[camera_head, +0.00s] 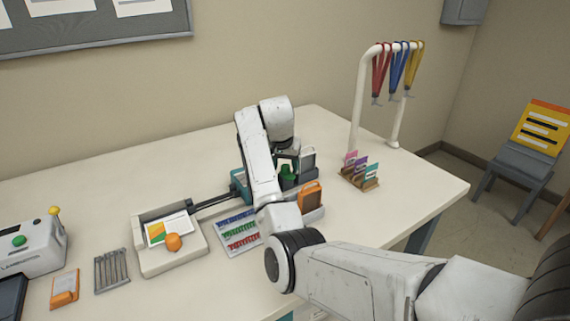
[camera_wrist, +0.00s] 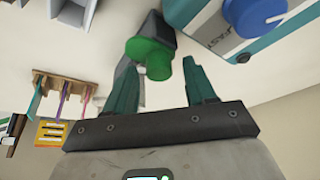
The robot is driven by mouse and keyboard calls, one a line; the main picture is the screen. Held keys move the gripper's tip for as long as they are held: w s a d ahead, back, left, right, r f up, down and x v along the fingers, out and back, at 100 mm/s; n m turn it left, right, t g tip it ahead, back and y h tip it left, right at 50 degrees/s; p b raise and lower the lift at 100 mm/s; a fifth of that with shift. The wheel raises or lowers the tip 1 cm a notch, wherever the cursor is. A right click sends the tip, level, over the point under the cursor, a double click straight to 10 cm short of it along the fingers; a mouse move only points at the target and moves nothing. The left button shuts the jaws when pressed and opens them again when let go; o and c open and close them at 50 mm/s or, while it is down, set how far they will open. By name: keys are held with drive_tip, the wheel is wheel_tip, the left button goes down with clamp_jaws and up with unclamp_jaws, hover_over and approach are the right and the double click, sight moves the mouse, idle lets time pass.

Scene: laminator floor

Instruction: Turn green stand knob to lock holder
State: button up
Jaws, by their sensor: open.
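The green stand knob (camera_wrist: 150,58) is in the wrist view, on a grey stand (camera_wrist: 126,82). My gripper (camera_wrist: 159,66) is open, with one teal finger to the left and one to the right of the knob. The knob shows between the fingers; I cannot tell whether they touch it. In the head view the green knob (camera_head: 287,176) shows beside my arm, in front of a grey upright holder (camera_head: 307,161). My arm hides part of the stand there.
A teal device with a blue knob (camera_wrist: 254,14) is close to the right finger. A wooden rack of coloured cards (camera_head: 360,181) and a white lanyard frame (camera_head: 357,95) stand to the right. An orange item (camera_head: 310,194) and a clip tray (camera_head: 238,230) are near my arm.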

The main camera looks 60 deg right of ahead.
clamp_jaws()
idle(0.4)
